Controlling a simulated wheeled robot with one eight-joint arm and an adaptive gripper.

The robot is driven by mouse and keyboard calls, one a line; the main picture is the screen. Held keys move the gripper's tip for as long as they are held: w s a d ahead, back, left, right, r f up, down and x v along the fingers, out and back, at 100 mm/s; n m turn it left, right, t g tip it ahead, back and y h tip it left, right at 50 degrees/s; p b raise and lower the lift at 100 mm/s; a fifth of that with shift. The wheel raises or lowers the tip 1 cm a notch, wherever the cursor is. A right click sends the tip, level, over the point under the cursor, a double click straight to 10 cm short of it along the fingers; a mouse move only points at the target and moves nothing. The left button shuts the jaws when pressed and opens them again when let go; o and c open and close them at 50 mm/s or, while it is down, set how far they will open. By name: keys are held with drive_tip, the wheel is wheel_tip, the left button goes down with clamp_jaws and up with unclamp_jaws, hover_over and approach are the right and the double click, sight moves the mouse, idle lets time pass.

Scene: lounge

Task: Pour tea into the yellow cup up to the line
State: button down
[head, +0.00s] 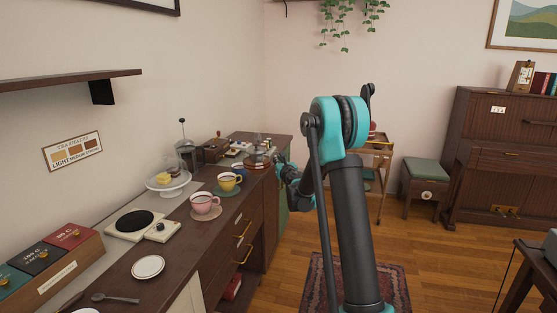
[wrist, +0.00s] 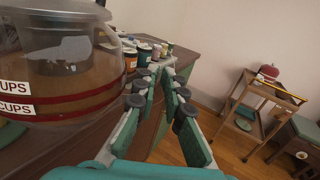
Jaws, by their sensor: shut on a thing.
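The yellow cup (head: 227,183) sits upright on a green coaster on the dark counter; no line on it can be made out at this size. A glass teapot (head: 257,160) stands farther back on the counter. In the wrist view the teapot (wrist: 68,82) fills the left side, with brownish contents, red bands and white "CUPS" labels. My gripper (head: 281,165) is at the counter's right edge, just right of the teapot. In the wrist view its fingers (wrist: 160,75) converge beside the teapot. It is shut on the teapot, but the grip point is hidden.
A pink cup (head: 204,204) stands in front of the yellow cup. A cake stand (head: 167,184), a hot plate (head: 135,222) and a white saucer (head: 148,267) occupy the counter. Several small jars (wrist: 143,55) stand behind the teapot. Open floor lies right of the counter.

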drive_tip(key=shift+f, duration=0.85)
drive_tip(key=shift+d+r+n, duration=0.1)
drive_tip(key=shift+r+n, duration=0.2)
drive_tip(key=shift+r, duration=0.05)
drive_tip(key=shift+d+r+n, duration=0.1)
drive_tip(key=shift+r+n, duration=0.9)
drive_tip(key=shift+r, duration=1.1)
drive_tip(key=shift+r+n, duration=0.7)
drive_tip(key=shift+r, duration=0.65)
idle(1.3)
drive_tip(key=shift+r, duration=0.3)
idle(1.8)
